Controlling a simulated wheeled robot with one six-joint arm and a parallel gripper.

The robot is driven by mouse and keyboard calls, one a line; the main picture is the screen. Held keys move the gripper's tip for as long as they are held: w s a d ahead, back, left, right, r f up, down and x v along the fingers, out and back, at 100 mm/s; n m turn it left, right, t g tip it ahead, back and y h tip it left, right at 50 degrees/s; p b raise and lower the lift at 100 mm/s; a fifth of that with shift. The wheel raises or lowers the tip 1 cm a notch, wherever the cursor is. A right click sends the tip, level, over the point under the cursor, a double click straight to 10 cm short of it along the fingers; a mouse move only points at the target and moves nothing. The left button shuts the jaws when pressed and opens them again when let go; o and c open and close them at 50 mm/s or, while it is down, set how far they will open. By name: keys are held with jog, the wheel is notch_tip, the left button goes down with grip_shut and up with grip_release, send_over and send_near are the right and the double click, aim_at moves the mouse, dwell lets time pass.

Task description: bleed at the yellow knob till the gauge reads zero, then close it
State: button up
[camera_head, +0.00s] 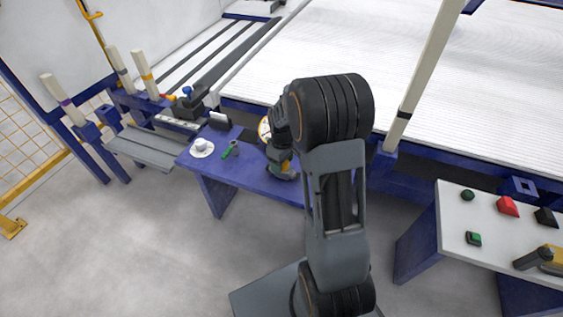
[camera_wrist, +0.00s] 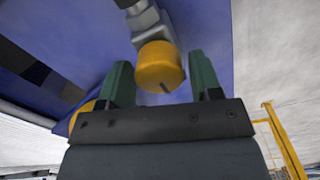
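The yellow knob (camera_wrist: 160,68) is a short round cap on a grey metal fitting (camera_wrist: 145,20). In the wrist view it lies between the two green fingers of my gripper (camera_wrist: 159,60), with a gap on each side. My gripper is open, and neither finger touches the knob. In the head view my arm hides most of this spot. A round, yellow-rimmed white face, likely the gauge (camera_head: 264,129), peeks out left of my arm. Its reading cannot be made out. A yellow rounded part (camera_wrist: 83,113) shows behind my gripper at the left in the wrist view.
The blue bench (camera_head: 245,172) carries a white saucer (camera_head: 208,154) with a small white object and a green-handled item (camera_head: 229,151). A white table (camera_head: 455,215) with coloured buttons stands at the right. A pale upright post (camera_head: 425,85) rises right of my arm. Floor at the front left is clear.

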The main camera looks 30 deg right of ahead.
jog(key=c, duration=0.6)
jog(key=shift+a, duration=0.15)
jog(key=shift+c, duration=0.5)
jog(key=shift+r+m+p, duration=0.15)
jog(key=shift+m+p, duration=0.65)
jog(key=shift+m, duration=0.3)
jog(key=m+p, duration=0.1)
jog(key=m, duration=0.1)
jog(key=m+p, duration=0.1)
jog(key=m, duration=0.1)
jog(key=m+p, duration=0.1)
jog(key=m, duration=0.1)
jog(key=shift+d, duration=0.25)
jog(key=m+p, duration=0.1)
jog(key=m, duration=0.3)
jog(key=shift+d+m+p, duration=0.1)
jog(key=shift+m+p, duration=0.2)
jog(key=shift+m, duration=0.1)
jog(key=m+p, duration=0.1)
jog(key=m, duration=0.3)
jog(key=shift+s+m, duration=0.15)
jog(key=shift+m, duration=0.15)
